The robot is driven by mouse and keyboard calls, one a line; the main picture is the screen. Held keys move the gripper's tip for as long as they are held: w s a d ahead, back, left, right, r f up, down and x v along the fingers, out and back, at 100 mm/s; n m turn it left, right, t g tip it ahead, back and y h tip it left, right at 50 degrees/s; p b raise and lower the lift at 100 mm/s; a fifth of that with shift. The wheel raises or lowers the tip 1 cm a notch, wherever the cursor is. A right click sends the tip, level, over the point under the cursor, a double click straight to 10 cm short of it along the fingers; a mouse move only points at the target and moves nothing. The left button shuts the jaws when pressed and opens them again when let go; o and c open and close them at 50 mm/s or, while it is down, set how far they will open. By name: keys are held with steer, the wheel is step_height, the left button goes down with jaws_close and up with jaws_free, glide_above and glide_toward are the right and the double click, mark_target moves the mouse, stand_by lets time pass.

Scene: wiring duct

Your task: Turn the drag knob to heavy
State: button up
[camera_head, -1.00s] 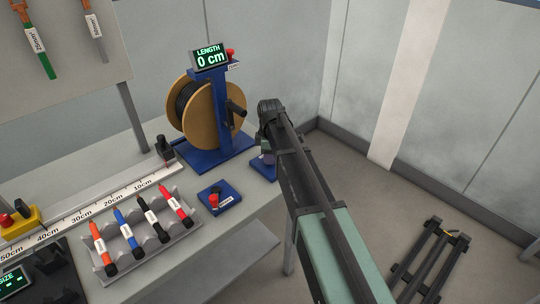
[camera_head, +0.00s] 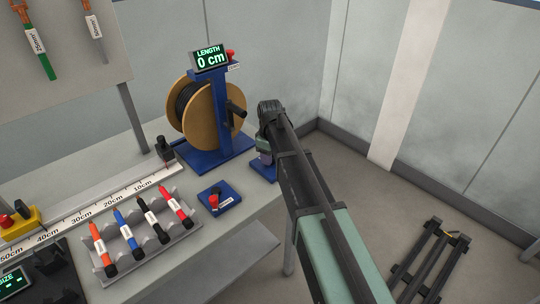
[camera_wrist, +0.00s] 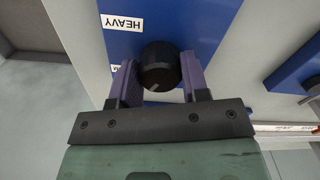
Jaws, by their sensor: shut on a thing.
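The black drag knob (camera_wrist: 160,64) stands on a blue plate (camera_wrist: 205,25) in the wrist view. My gripper (camera_wrist: 159,76) is shut on the knob, with one purple finger on each side. A white HEAVY label (camera_wrist: 123,22) lies on the plate beyond the knob, to its upper left. A second label is mostly hidden behind the left finger.
The cable reel (camera_head: 203,108) stands beside my gripper under a LENGTH display (camera_head: 209,58) reading 0 cm. A blue pad (camera_head: 219,198) with a red button and a rack of coloured tools (camera_head: 140,240) are nearer on the bench.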

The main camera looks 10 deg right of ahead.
steer(key=m, duration=0.4)
steer(key=shift+m, duration=0.3)
steer(key=m, duration=0.4)
steer(key=shift+m, duration=0.3)
steer(key=m, duration=0.4)
steer(key=shift+m, duration=0.3)
steer(key=m, duration=0.4)
steer(key=shift+m, duration=0.4)
steer(key=o, duration=0.9)
steer(key=shift+o, duration=0.2)
